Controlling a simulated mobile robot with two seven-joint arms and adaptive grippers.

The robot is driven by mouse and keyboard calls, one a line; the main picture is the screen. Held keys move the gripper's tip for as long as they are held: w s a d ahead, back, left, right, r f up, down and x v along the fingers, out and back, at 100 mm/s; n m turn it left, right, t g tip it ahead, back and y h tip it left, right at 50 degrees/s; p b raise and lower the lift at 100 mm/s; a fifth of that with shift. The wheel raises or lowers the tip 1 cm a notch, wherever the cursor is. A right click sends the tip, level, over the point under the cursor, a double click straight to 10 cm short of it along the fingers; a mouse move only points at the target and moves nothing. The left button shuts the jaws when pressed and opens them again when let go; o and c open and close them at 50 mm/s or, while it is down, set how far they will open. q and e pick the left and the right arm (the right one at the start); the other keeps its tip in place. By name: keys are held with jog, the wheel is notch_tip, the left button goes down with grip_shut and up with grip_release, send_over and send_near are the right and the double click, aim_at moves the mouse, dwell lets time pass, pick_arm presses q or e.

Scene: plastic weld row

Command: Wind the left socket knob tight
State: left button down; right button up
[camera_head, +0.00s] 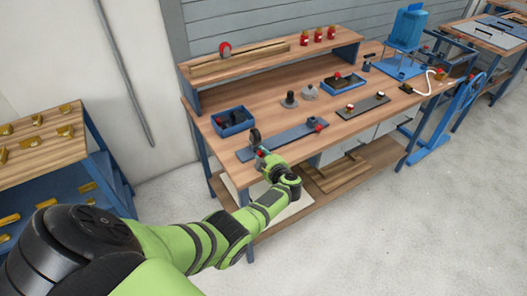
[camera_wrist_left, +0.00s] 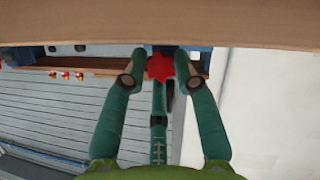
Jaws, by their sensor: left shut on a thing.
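The left socket knob is a red star-shaped knob (camera_wrist_left: 160,67) between my left gripper's fingertips (camera_wrist_left: 158,75) in the left wrist view. My left gripper is shut on it. In the head view, my left gripper (camera_head: 265,158) is at the left end of a long blue-grey plate (camera_head: 283,140) at the bench's front edge; the knob is mostly hidden there. A dark upright part (camera_head: 254,136) stands just behind the gripper. Another red knob (camera_head: 318,128) sits at the plate's right end. My right gripper is not in view.
A blue bin (camera_head: 216,128) stands behind the plate on the wooden bench (camera_head: 260,105). A dark plate (camera_head: 375,101) and a blue tray (camera_head: 329,86) lie to the right. A raised shelf (camera_head: 275,55) runs along the back.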

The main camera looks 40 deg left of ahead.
pick_arm(q)
jog(key=shift+f+m+g, duration=0.1)
jog(key=shift+m+g, duration=0.6)
jog(key=shift+m, duration=0.3)
jog(key=c, duration=1.3)
grip_release()
jog(key=shift+o, duration=0.2)
jog(key=shift+s+d+r, duration=0.1)
jog(key=shift+d+r, duration=0.1)
jog(key=shift+d, duration=0.3)
jog(key=v, duration=0.6)
jog(key=shift+s+d, duration=0.15)
jog(key=shift+s, duration=0.05)
